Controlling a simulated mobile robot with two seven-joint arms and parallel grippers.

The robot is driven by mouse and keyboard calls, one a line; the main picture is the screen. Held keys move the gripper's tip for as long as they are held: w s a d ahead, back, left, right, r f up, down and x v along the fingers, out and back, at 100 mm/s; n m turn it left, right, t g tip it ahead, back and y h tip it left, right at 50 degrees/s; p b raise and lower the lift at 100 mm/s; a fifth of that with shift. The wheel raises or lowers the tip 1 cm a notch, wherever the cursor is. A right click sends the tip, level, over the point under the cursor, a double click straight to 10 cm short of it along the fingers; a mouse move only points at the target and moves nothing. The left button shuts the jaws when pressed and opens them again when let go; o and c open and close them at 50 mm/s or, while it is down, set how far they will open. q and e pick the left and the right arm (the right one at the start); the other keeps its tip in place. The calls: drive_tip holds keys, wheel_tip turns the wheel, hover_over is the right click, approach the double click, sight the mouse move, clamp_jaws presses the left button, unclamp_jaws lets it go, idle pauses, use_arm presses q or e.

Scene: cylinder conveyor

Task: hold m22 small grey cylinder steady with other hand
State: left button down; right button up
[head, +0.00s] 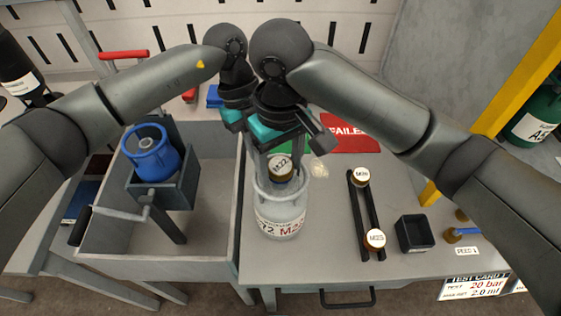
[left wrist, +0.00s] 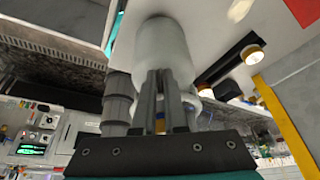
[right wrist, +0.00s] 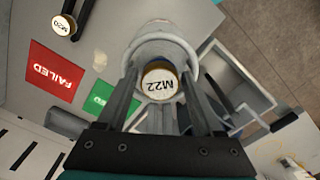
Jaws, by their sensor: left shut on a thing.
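The M22 cylinder (head: 280,217), a pale grey, jar-like vessel with a collar, stands upright near the table's front left edge. Its brass M22 cap (head: 280,168) sits inside the collar. My left gripper (left wrist: 161,75) is shut on the cylinder; its fingers are close together against the pale body (left wrist: 163,45). In the head view it is mostly hidden behind the right gripper. My right gripper (right wrist: 160,75) reaches down over the top, its fingers apart on either side of the cap (right wrist: 160,82). Whether its fingertips touch the collar I cannot tell.
A blue cylinder (head: 151,157) sits in a dark holder inside the grey bin (head: 110,233) on the left. Two brass caps rest on black rails (head: 365,205) to the right, beside a small black box (head: 414,233). A red FAILED mat (head: 350,135) lies behind.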

sight(280, 165)
drive_tip(key=shift+o, duration=0.7)
wheel_tip(280, 165, up, 12)
use_arm(q)
drive_tip(key=c, duration=0.9)
unclamp_jaws()
